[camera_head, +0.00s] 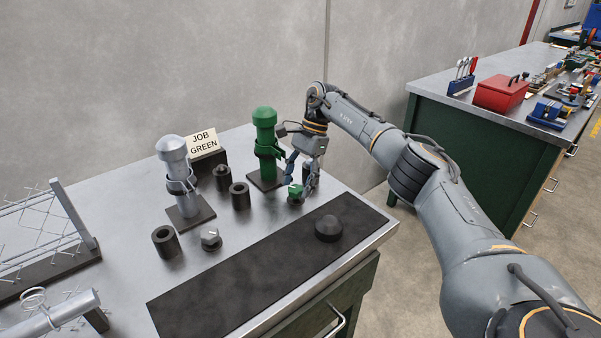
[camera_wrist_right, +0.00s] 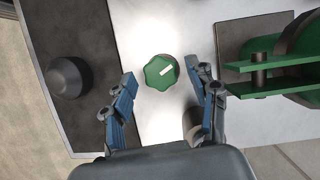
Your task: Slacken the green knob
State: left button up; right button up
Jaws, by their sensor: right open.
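The green knob (camera_head: 295,190) is low on the metal bench, just right of the green post's base. In the right wrist view the green knob (camera_wrist_right: 158,72) has a lobed rim and a white pointer mark slanting to the upper right. My right gripper (camera_head: 299,172) reaches down over it from above. In the right wrist view my right gripper (camera_wrist_right: 165,82) is open, with a blue-grey finger on each side of the knob and a gap at both sides. My left gripper is out of view.
The green post (camera_head: 265,118) stands close left of my gripper; a grey post (camera_head: 173,150) stands farther left. A "JOB GREEN" sign (camera_head: 203,142), dark cylinders and a hex-topped piece (camera_head: 210,238) are nearby. A dark dome (camera_head: 328,228) sits on the black mat (camera_head: 230,290), otherwise clear.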

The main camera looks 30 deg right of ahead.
jog(key=v, duration=1.1)
jog(key=shift+r, duration=0.35)
jog(key=shift+d, duration=0.15)
